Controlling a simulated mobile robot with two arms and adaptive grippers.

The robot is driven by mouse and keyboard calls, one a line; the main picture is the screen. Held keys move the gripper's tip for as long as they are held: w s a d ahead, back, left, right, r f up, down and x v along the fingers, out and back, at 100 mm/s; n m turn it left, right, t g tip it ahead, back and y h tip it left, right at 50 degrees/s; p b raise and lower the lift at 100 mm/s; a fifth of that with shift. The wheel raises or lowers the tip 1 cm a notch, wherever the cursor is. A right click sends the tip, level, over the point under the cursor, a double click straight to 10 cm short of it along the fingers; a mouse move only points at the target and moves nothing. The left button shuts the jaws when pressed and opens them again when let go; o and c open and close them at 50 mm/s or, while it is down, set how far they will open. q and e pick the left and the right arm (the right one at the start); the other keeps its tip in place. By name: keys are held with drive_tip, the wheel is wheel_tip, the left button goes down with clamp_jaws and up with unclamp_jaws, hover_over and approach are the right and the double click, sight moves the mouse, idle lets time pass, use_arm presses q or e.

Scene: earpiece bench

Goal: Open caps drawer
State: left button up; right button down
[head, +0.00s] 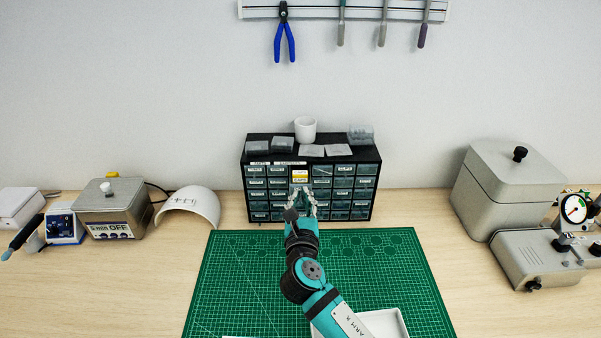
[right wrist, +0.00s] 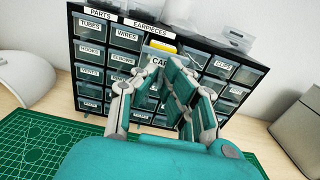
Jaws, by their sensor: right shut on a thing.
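The black drawer cabinet (head: 311,157) stands at the back of the bench, with several rows of small labelled drawers. The caps drawer (right wrist: 157,60) is in its upper middle; its label reads "CA" and the rest is hidden by a finger. Yellow shows just above that label, and the drawer front seems to stand a little out from its neighbours. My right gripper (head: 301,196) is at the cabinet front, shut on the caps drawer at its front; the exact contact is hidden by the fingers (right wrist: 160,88). My left gripper is in neither view.
A white cup (head: 305,130) and several flat packets stand on the cabinet. A green cutting mat (head: 387,262) lies in front, with a white tray (head: 401,323) near its front edge. A white curved shell (head: 194,203) is left, a lidded grey box (head: 497,190) right.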

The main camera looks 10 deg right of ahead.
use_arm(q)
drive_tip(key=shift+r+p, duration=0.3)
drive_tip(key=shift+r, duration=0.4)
use_arm(e)
drive_tip(key=s, duration=0.3)
drive_tip(key=shift+a, duration=0.35)
drive_tip(key=c, duration=1.5)
unclamp_jaws()
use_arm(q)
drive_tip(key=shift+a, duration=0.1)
use_arm(e)
drive_tip(key=shift+s, duration=0.15)
drive_tip(key=s, duration=0.4)
drive_tip(key=s+a, duration=0.1)
drive_tip(key=s, duration=0.2)
drive_tip(key=s+a, duration=0.1)
drive_tip(key=s, duration=0.3)
drive_tip(key=shift+s+a, duration=0.15)
drive_tip(key=shift+s, duration=0.15)
drive_tip(key=shift+f, duration=0.1)
